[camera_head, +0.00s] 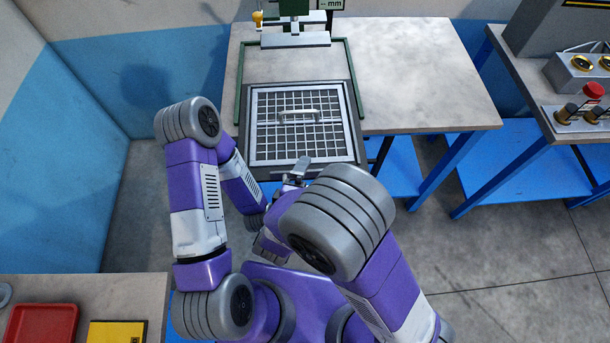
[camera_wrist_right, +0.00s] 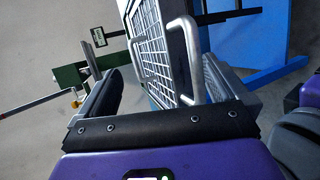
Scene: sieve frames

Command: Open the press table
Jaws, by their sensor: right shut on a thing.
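The press table (camera_head: 355,145) is a dark flat slab that juts out past the front edge of the bench. A light metal sieve frame (camera_head: 258,117) with a square mesh and a bar handle (camera_head: 299,114) lies on it. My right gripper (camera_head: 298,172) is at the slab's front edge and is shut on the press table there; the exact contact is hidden. My left arm bends in from the left, and its gripper is hidden behind my right arm.
The press (camera_head: 295,38) with its green frame stands on the grey bench (camera_head: 420,85), behind the slab. Another bench at right carries a box with a red button (camera_head: 593,91). A table at lower left holds a red tray (camera_head: 42,310). The bench's right half is clear.

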